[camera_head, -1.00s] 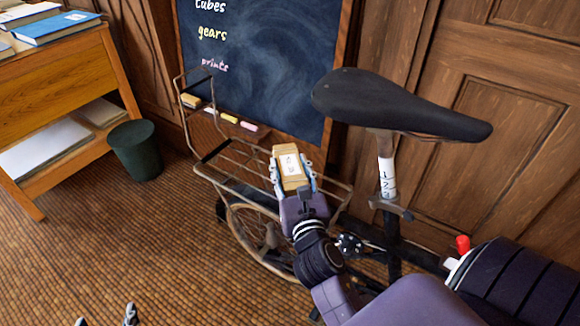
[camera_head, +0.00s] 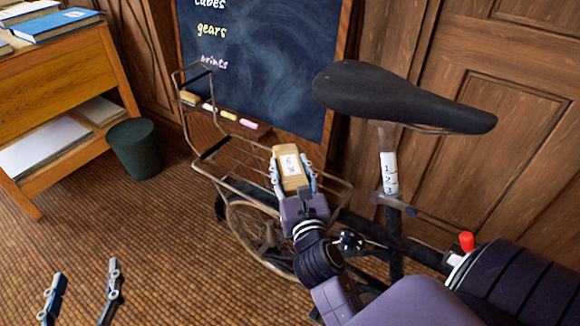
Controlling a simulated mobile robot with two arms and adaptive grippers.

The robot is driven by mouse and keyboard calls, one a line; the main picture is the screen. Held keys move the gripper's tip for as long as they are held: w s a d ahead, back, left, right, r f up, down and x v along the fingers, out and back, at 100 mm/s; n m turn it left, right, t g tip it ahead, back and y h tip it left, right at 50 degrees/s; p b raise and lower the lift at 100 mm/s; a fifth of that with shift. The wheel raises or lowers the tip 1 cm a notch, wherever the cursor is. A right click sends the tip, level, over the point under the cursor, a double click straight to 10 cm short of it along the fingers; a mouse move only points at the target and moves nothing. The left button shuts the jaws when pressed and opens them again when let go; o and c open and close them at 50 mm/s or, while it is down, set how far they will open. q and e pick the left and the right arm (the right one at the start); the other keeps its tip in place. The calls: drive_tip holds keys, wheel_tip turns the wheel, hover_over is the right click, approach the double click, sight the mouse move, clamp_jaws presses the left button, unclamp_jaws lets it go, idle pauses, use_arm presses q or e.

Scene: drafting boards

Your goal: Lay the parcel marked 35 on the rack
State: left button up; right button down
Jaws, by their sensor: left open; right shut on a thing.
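The parcel (camera_head: 290,165) is a small tan box with a white label; the mark on the label is too small to read surely. My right gripper (camera_head: 292,178) is shut on it, a finger on each side. The parcel shows over the right part of the rack (camera_head: 222,177), a metal wire carrier behind the bicycle's saddle; I cannot tell whether it touches the rack. The rest of the rack's top looks empty. My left gripper (camera_head: 83,290) is open and empty at the lower left, over the floor.
The black saddle (camera_head: 395,98) stands on its post right of the rack. A chalkboard (camera_head: 265,60) with a chalk ledge is behind the rack. A dark green bin (camera_head: 134,149) and a wooden desk (camera_head: 60,85) are at left. The floor at lower left is clear.

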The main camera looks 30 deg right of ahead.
use_arm(q)
drive_tip(key=shift+d+r, duration=0.1)
drive_tip(key=shift+r, duration=0.35)
idle(0.5)
drive_tip(key=shift+r+t, duration=0.3)
drive_tip(key=shift+t, duration=0.1)
use_arm(e)
drive_tip(key=shift+f, duration=0.15)
use_arm(q)
drive_tip(key=shift+w+d, duration=0.1)
drive_tip(key=shift+w+r, duration=0.1)
drive_tip(key=shift+r, duration=0.45)
use_arm(e)
drive_tip(key=shift+f, duration=0.1)
use_arm(q)
drive_tip(key=shift+r+t, duration=0.1)
drive_tip(key=shift+t, duration=0.2)
drive_tip(key=shift+r+b, duration=0.2)
drive_tip(key=shift+b, duration=0.1)
use_arm(e)
drive_tip(key=shift+f, duration=0.1)
use_arm(q)
drive_tip(key=shift+d+r+h, duration=0.1)
drive_tip(key=shift+r+h, duration=0.15)
drive_tip(key=shift+h, duration=0.05)
use_arm(e)
drive_tip(key=shift+f, duration=0.1)
drive_tip(key=c, duration=1)
unclamp_jaws()
